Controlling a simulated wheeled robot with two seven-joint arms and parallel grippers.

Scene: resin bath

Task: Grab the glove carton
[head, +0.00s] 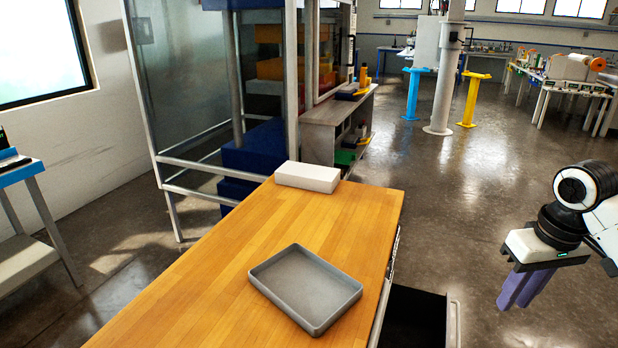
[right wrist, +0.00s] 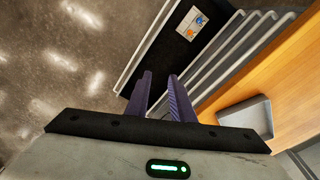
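A plain white box (head: 307,177) lies at the far end of the wooden table; no print shows on it, so I cannot tell for sure that it is the glove carton. A small pale item with blue and orange marks (right wrist: 192,24) lies in the dark open drawer in the right wrist view; whether it is a flat card or a box top is unclear. My right gripper (head: 524,289) points down over the floor, right of the table and apart from both. Its purple fingers (right wrist: 162,75) are apart with nothing between them. My left gripper is out of view.
A grey tray (head: 279,317) sits on the wooden table (head: 190,285). An open drawer (head: 415,318) juts out from the table's right side. A glass-walled enclosure (head: 190,80) and a low shelf (head: 320,135) stand behind. The floor on the right is clear.

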